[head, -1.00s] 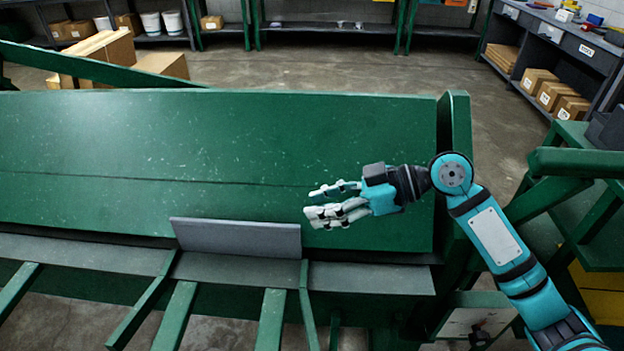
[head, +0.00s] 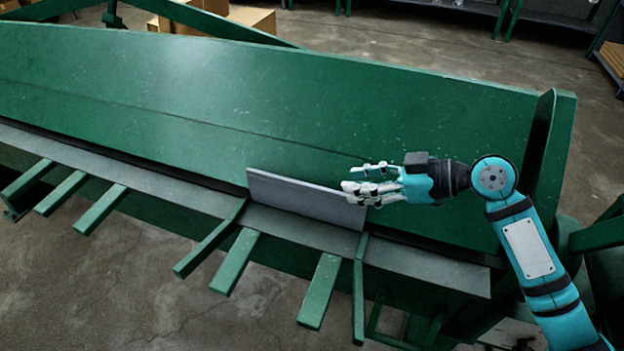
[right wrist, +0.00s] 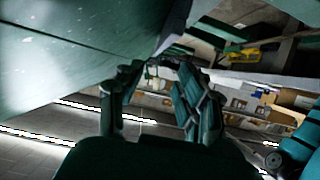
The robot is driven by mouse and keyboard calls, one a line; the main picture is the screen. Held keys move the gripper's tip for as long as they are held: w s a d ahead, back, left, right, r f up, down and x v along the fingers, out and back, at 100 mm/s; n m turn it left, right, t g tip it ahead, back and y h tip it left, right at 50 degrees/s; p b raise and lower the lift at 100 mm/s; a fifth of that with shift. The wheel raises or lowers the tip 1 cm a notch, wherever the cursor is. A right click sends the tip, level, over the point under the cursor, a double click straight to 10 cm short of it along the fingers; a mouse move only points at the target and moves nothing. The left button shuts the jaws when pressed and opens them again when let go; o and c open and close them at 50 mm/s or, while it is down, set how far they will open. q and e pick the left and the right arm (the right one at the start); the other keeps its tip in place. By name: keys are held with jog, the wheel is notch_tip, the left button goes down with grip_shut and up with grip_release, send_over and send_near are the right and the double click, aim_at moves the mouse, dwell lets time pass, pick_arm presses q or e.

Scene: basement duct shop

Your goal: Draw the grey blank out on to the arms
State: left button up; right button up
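The grey blank (head: 300,198) is a flat, thin plate standing on its long edge. It leans near the foot of the big green sloped panel, on the grey ledge (head: 425,266) of the machine. The arms are green bars (head: 236,262) that stick out from the front below the ledge. My right gripper (head: 357,177) is at the blank's upper right corner, its lower fingers overlapping that corner in the head view; whether they touch it I cannot tell. Its fingers are apart with nothing seen between them, also in the right wrist view (right wrist: 155,72). My left gripper is out of view.
The green sloped panel (head: 250,110) fills the space behind the blank, with an upright green end plate (head: 548,150) at right. Cardboard boxes (head: 250,18) stand behind. Bare concrete floor (head: 130,285) lies in front of the arms.

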aim_at(308, 184)
jog(key=p+x, duration=0.1)
jog(key=x, duration=1)
grip_shut()
